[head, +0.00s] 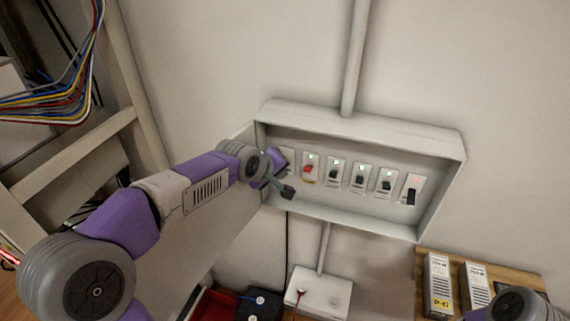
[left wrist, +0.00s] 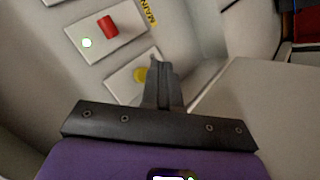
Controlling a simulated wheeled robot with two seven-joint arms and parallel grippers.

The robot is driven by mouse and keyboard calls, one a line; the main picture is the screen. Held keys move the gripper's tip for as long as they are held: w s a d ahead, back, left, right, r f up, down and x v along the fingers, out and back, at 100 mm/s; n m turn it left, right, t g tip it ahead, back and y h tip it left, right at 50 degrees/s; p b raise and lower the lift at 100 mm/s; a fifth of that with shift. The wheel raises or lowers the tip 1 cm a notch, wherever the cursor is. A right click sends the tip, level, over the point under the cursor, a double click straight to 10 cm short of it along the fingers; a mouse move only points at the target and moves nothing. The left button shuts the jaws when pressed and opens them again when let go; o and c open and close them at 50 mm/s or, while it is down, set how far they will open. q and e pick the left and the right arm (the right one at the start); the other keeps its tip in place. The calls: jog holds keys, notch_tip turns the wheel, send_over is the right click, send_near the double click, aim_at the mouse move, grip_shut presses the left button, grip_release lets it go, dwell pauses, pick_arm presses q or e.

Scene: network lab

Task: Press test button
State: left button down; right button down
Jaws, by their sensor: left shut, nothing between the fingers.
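An open grey breaker box (head: 365,125) is mounted on the wall. In the left wrist view, a round yellow button (left wrist: 140,75) sits on a pale plate at the end of the row, beside a red switch (left wrist: 107,26). The red switch also shows in the head view (head: 309,169). My left gripper (head: 287,192) is at the box's left end. It is shut and empty. Its fingertips (left wrist: 158,68) overlap the right edge of the yellow button in the wrist view; I cannot tell whether they touch it. In the head view the gripper hides the button. My right gripper is out of view.
Several black switches (head: 360,175) with small lights run right of the red one. The box's lower lip (head: 350,221) and side walls stand out from the wall. A white box (head: 320,290) is below, and labelled modules (head: 438,283) on a wooden board are at lower right.

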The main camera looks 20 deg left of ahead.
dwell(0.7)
pick_arm(q)
jog(key=shift+w, duration=0.45)
jog(key=shift+w, duration=0.3)
dwell(0.5)
jog(key=shift+s, duration=0.1)
jog(key=shift+s+b, duration=0.45)
jog(key=shift+s, duration=0.25)
jog(key=shift+s+d+b, duration=0.15)
jog(key=shift+s+b, duration=1)
jog(key=shift+s, duration=1.35)
